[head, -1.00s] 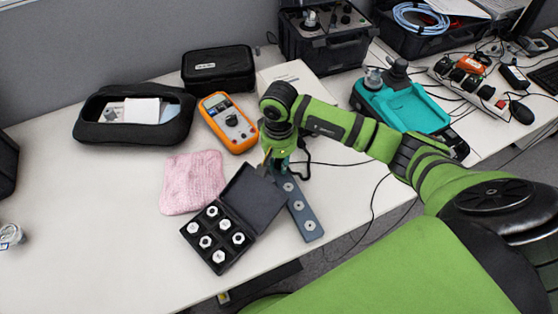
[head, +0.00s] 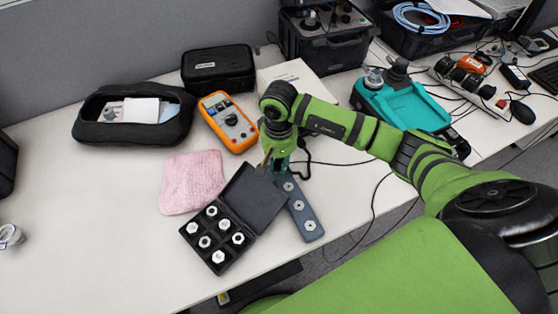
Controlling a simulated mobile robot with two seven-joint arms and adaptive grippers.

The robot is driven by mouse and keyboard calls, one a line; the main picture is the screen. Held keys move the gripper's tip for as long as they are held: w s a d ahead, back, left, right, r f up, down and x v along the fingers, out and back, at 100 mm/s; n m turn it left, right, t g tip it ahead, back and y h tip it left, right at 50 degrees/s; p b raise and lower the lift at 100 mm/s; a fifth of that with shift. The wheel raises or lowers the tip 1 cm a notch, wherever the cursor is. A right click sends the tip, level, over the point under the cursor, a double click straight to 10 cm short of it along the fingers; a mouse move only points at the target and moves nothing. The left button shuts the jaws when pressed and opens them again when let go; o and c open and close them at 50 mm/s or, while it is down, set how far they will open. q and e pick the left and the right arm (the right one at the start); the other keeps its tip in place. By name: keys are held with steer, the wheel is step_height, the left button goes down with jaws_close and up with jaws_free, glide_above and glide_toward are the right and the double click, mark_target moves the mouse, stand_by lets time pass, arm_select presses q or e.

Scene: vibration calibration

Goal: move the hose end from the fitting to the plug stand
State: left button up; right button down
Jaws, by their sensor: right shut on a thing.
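My right gripper (head: 272,162) points down over the far end of a blue-grey bar (head: 308,224) with several round silver fittings along it, which may be the plug stand. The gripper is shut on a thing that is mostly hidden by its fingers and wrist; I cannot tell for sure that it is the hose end. A thin dark line (head: 305,163) loops beside the gripper, and a black cable runs from there across the table to the right. Which part is the task's fitting is not clear. My left gripper is out of view.
An open black case (head: 208,262) with several silver nuts stands left of the bar, its lid close to the gripper. A pink cloth (head: 192,181), an orange multimeter (head: 229,121) and a teal device (head: 408,108) lie around. The left front of the table (head: 90,230) is mostly clear.

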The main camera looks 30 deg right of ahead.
steer(key=shift+f, duration=0.15)
steer(key=c, duration=1)
jaws_free()
steer(key=shift+r, duration=0.2)
steer(key=shift+r+p, duration=1.15)
steer(key=shift+r, duration=1.2)
